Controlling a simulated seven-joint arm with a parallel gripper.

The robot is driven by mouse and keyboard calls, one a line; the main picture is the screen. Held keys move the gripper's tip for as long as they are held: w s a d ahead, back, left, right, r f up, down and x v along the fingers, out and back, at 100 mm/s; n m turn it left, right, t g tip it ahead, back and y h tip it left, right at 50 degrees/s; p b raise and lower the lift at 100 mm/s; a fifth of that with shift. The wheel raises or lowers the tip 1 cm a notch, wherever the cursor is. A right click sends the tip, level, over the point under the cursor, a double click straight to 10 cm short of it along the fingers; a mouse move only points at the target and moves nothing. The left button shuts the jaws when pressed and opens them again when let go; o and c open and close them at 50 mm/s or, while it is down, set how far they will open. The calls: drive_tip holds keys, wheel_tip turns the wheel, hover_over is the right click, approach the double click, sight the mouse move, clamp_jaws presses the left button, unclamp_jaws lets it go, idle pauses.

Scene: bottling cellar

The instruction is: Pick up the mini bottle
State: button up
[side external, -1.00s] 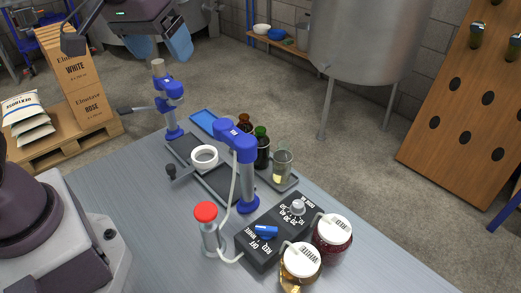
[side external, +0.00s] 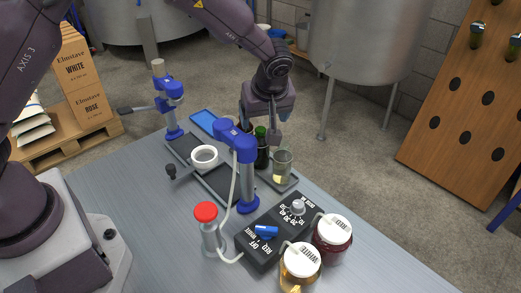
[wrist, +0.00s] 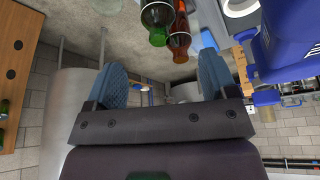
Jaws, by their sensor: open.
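Two small bottles stand close together on the dark tray at the back of the table; the frames do not show which one the task means. The green-topped bottle (side external: 262,150) is dark with a pale band, and it shows in the wrist view (wrist: 157,28). The brown-red bottle (wrist: 180,30) is beside it in the wrist view; in the side view it is mostly hidden behind my gripper and the blue post. My gripper (side external: 261,125) is over the bottles, its fingers pointing down. In the wrist view its blue pads (wrist: 162,75) are wide apart with nothing between them.
A glass beaker (side external: 282,164) stands right beside the green-topped bottle. A blue clamp post (side external: 247,190) rises close in front, with a white ring (side external: 204,156) to its left. A control box (side external: 270,235) and two lidded jars (side external: 332,235) occupy the front right.

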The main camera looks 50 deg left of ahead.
sight(260, 135)
drive_tip(key=x, duration=0.9)
drive_tip(key=shift+w, duration=0.1)
drive_tip(key=shift+c, duration=0.4)
drive_tip(key=c, duration=1.1)
